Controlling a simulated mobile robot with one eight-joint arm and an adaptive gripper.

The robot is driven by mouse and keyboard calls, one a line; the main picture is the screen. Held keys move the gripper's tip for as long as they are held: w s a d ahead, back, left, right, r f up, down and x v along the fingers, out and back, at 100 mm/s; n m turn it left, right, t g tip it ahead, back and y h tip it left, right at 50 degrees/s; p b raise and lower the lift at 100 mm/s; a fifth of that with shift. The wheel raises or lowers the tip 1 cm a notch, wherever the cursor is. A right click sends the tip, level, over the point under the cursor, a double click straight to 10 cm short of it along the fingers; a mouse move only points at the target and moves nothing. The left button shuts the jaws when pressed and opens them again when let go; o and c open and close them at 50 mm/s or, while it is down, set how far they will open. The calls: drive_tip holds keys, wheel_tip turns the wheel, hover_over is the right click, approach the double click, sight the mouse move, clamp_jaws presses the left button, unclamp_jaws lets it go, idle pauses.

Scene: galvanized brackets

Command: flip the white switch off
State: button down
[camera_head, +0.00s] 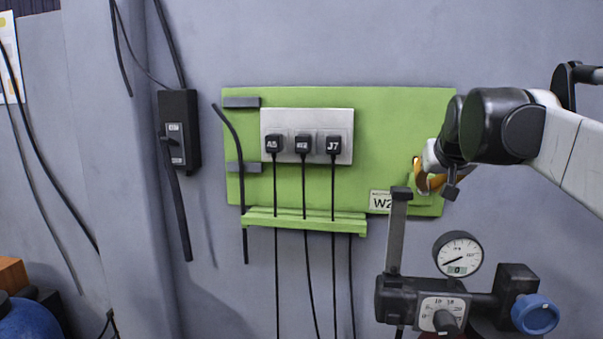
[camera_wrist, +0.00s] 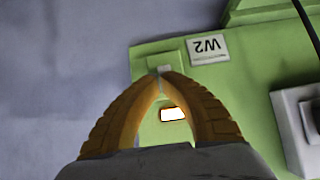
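My gripper (camera_head: 425,183) is at the lower right part of the green panel (camera_head: 385,120). In the wrist view its two orange fingers (camera_wrist: 162,74) come together at the tips, with an open gap between them lower down. A lit white rectangle with an orange edge (camera_wrist: 172,114) shows between the fingers. In the head view my gripper hides the switch.
A W2 label (camera_head: 381,202) is beside the switch area. A white socket plate (camera_head: 345,122) with several black plugs and hanging cables is left of my gripper. A gauge (camera_head: 458,254) and valve assembly stand below. A black switch box (camera_head: 179,130) is on the left wall.

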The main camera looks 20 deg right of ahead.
drive_tip(key=shift+s+f+t+h+b, duration=0.15)
drive_tip(key=shift+f+t+h+b, duration=0.15)
drive_tip(key=shift+t+b, duration=0.25)
idle(0.9)
drive_tip(key=shift+r, duration=0.15)
drive_tip(key=shift+w+d+r+p, duration=0.15)
drive_tip(key=shift+w+p, duration=0.1)
drive_tip(key=shift+w, duration=0.1)
drive_tip(key=shift+w+d+r+p, duration=0.15)
drive_tip(key=shift+w+p, duration=0.05)
drive_tip(key=shift+w, duration=0.15)
